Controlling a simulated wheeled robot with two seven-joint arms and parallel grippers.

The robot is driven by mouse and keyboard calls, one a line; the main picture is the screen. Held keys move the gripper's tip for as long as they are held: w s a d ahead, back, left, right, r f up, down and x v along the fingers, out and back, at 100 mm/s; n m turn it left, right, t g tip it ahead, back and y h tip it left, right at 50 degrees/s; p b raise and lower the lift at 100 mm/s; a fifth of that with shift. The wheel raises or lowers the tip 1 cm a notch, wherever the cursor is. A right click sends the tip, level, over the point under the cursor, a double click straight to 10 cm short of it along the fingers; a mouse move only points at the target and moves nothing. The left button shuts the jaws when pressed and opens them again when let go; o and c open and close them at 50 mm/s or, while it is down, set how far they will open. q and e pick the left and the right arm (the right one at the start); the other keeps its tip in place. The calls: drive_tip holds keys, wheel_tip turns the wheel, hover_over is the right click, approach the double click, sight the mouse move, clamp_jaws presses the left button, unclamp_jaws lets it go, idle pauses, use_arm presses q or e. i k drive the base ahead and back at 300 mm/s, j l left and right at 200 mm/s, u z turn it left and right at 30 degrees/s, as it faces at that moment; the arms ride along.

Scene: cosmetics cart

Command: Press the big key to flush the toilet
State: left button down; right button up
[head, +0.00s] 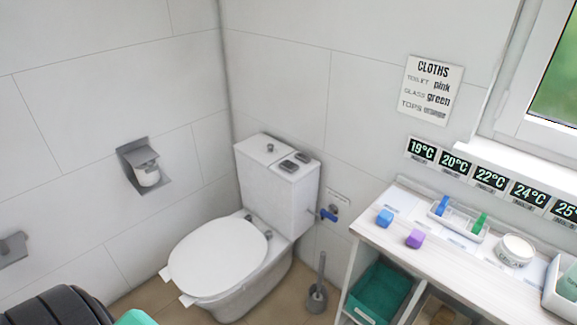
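The white toilet (222,262) stands in the corner with its lid (218,257) down. Its cistern (268,197) is against the back wall. Two grey flush keys sit side by side on the right part of the cistern top. The nearer key (288,166) looks a little larger than the farther key (302,157). A small round knob (270,148) is on the left part of the top. Nothing touches the keys. Neither of my grippers is in view.
A counter (372,225) with small blocks and a cream jar (516,249) stands to the right. A toilet brush (317,295) and a blue valve handle (329,215) are right of the toilet. A paper holder (143,165) is on the left wall. The space above the cistern is clear.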

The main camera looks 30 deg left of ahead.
sight(290, 166)
drive_tip(key=i+j+u, duration=0.4)
drive_tip(key=i+j, duration=0.15)
drive_tip(key=j, duration=0.3)
drive_tip(key=i+j+u, duration=0.4)
drive_tip(key=i+j, duration=0.25)
